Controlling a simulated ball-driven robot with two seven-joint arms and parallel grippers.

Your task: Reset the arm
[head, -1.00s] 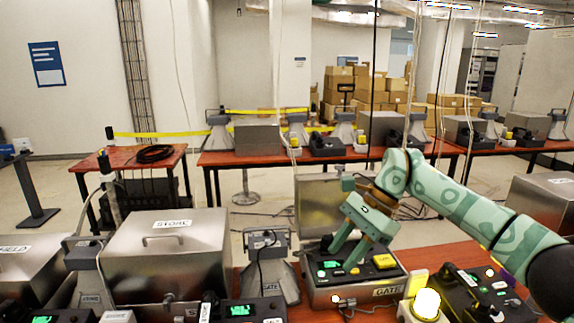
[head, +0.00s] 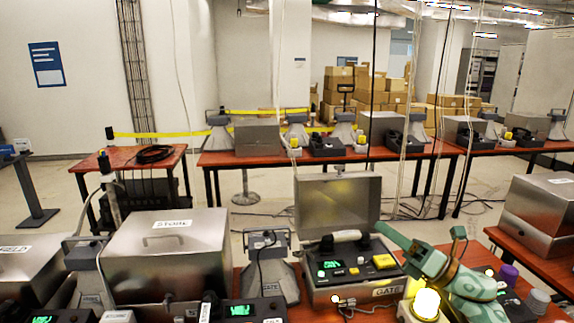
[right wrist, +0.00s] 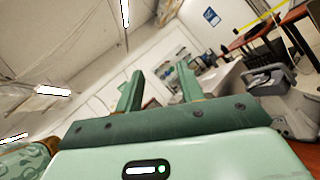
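My right gripper (head: 393,246) is in the lower right of the head view, over the right edge of the GATE phone box, its fingers towards the left. In the right wrist view the two fingers (right wrist: 159,82) stand apart with nothing between them, so it is open and empty. The GATE box (head: 352,284) has its lid (head: 338,205) up. A pale handset (head: 348,237) lies across the back of its panel, clear of the fingers. My left gripper is not in view.
A lit yellow lamp (head: 426,303) stands in front of my right arm. The closed STORE box (head: 165,255) is on the left, with a grey horn speaker (head: 268,268) beside GATE. Another metal box (head: 543,205) stands at right. Tables with more phones are behind.

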